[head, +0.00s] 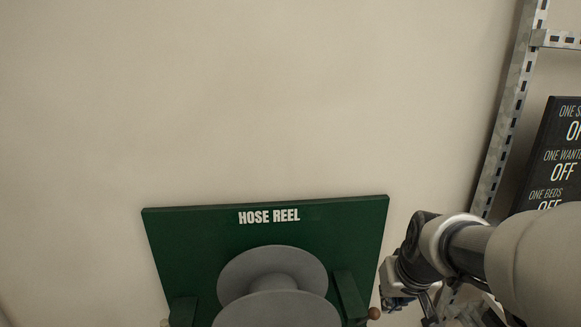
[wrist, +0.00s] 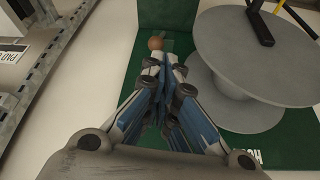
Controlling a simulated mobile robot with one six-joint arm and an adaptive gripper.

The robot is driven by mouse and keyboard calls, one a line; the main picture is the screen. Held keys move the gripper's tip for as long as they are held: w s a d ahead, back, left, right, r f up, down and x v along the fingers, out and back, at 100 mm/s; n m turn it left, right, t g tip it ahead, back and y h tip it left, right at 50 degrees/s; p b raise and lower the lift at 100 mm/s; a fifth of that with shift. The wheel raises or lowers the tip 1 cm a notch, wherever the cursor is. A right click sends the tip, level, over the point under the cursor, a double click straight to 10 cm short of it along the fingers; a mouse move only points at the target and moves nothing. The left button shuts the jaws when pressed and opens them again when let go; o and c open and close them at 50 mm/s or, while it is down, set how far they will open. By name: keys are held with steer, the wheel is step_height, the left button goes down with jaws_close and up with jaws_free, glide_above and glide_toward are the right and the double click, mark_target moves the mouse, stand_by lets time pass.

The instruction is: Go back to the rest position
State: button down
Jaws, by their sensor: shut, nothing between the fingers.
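My gripper (wrist: 171,62) points away from the wrist camera, with its fingers together and nothing between them. In the head view my arm comes in from the right, and the gripper is partly cut off at the lower edge, right of the green hose reel board (head: 350,222). In the wrist view the fingertips lie in front of the board (wrist: 151,12), close to a small brown ball-shaped knob (wrist: 156,43). I cannot tell whether they touch it. The knob also shows in the head view (head: 374,313).
A grey reel (head: 272,270) is mounted on the board; it fills the right of the wrist view (wrist: 255,60). A slotted metal upright (head: 508,120) and a black sign (head: 558,155) stand at the right. The pale wall (head: 220,100) above the board is clear.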

steer(key=s+a+r+b, duration=0.1)
steer(key=s+a, duration=0.3)
steer(key=s, duration=0.6)
steer(key=s+a+r+n, duration=0.1)
steer(key=s+a, duration=0.4)
steer(key=s, duration=0.5)
steer(key=shift+y+b, duration=0.3)
steer(key=shift+b, duration=0.1)
